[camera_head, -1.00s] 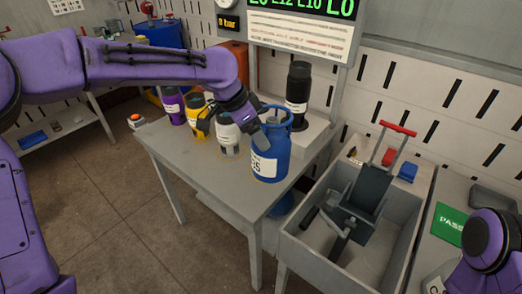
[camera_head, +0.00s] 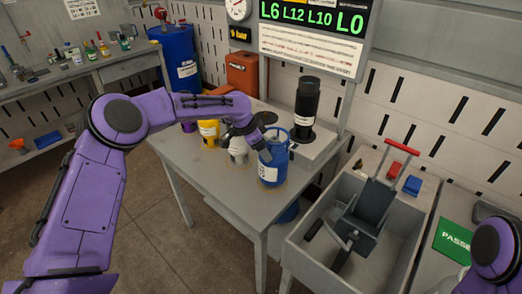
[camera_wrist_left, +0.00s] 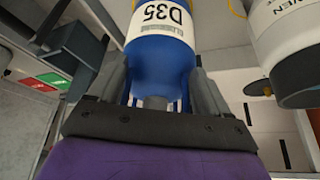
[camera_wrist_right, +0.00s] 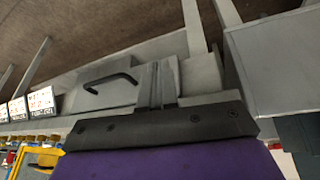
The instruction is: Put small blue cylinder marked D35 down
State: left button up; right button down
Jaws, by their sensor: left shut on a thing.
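The blue cylinder (camera_head: 271,170) with a white label is upright at the front right of the grey table (camera_head: 215,185), within a faint ring mark. Its base looks at or very near the tabletop; contact cannot be told for sure. In the left wrist view its label reads D35 on the blue body (camera_wrist_left: 160,62). My left gripper (camera_head: 262,143) is shut on it, with one finger on each side (camera_wrist_left: 160,92). My right gripper (camera_wrist_right: 158,85) is empty with its fingers together; in the head view only part of my right arm shows.
A white-grey cylinder (camera_head: 237,150) stands close left of the blue one, and a yellow cylinder (camera_head: 209,133) farther left. A black cylinder (camera_head: 307,105) stands on a raised grey block behind. A grey bin (camera_head: 385,262) with a red-handled device is to the right.

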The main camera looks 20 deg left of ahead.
pick_arm(q)
jog(key=shift+f, duration=0.9)
jog(key=o, duration=1.5)
jog(key=shift+f, duration=0.1)
jog(key=shift+o, duration=0.2)
jog(key=shift+s+r, duration=0.1)
jog(key=shift+r, duration=0.15)
jog(key=shift+s+a+r, duration=0.1)
jog(key=shift+a+r, duration=0.05)
jog(key=shift+r, duration=0.15)
jog(key=b+v, duration=0.2)
jog(key=v, duration=0.9)
jog(key=shift+a, duration=0.1)
